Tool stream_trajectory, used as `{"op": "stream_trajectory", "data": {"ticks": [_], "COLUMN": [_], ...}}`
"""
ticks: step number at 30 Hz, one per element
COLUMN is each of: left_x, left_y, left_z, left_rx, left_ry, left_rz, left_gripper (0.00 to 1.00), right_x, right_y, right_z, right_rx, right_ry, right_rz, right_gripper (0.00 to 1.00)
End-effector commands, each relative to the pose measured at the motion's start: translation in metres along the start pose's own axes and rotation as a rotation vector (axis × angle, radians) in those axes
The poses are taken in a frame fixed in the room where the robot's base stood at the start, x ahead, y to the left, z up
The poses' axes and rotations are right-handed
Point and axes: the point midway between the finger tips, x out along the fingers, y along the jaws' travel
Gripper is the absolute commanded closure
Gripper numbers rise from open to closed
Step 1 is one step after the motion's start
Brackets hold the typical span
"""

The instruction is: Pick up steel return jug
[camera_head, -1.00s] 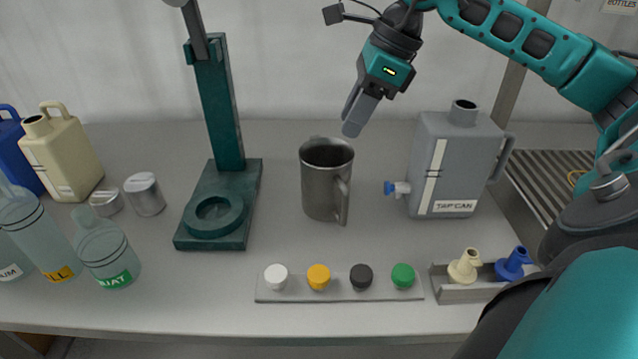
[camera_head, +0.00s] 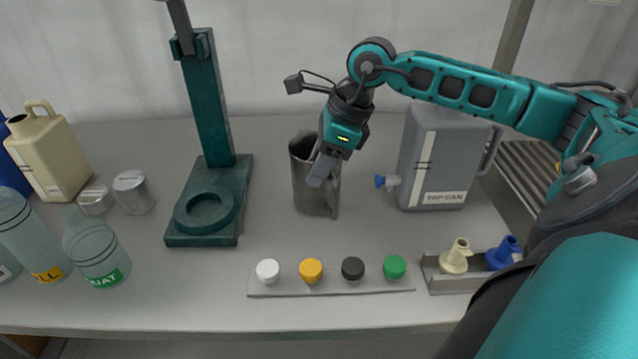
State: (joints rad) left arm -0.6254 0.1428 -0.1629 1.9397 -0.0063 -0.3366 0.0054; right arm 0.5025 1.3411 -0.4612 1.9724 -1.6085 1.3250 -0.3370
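The steel return jug (camera_head: 304,187) is a grey metal mug shape standing upright in the middle of the table, its handle towards the lower right. My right gripper (camera_head: 322,172) comes in from the upper right and points down at the jug. Its fingers cover the right part of the jug's rim and upper wall and part of the handle. I cannot tell whether they touch the jug or how far apart they are. My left gripper is not in view.
A dark green stand (camera_head: 209,120) is left of the jug, and a grey tap can (camera_head: 436,165) with a blue tap is right. A strip (camera_head: 331,288) of coloured caps lies in front. Bottles (camera_head: 93,246) and tins (camera_head: 133,192) stand at the left.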

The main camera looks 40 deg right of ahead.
Motion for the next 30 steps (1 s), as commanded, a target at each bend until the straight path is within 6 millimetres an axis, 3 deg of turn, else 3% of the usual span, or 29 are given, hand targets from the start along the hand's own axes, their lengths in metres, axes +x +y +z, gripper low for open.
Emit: {"op": "stream_trajectory", "data": {"ticks": [3, 13, 30], "left_x": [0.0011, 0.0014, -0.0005], "left_y": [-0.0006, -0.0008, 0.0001], "left_z": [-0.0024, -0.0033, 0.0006], "left_rx": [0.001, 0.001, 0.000], "left_ry": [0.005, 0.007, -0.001], "left_rz": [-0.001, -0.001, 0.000], "left_gripper": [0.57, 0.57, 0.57], "right_x": [-0.0002, -0.0006, -0.0004], "right_y": [-0.0002, -0.0003, -0.0002], "right_z": [-0.0001, -0.0001, -0.0005], "right_rx": [0.000, 0.000, 0.001], "right_ry": [0.000, 0.000, 0.001], "right_rz": [0.000, 0.000, 0.000], "right_gripper": [0.68, 1.00, 1.00]}}
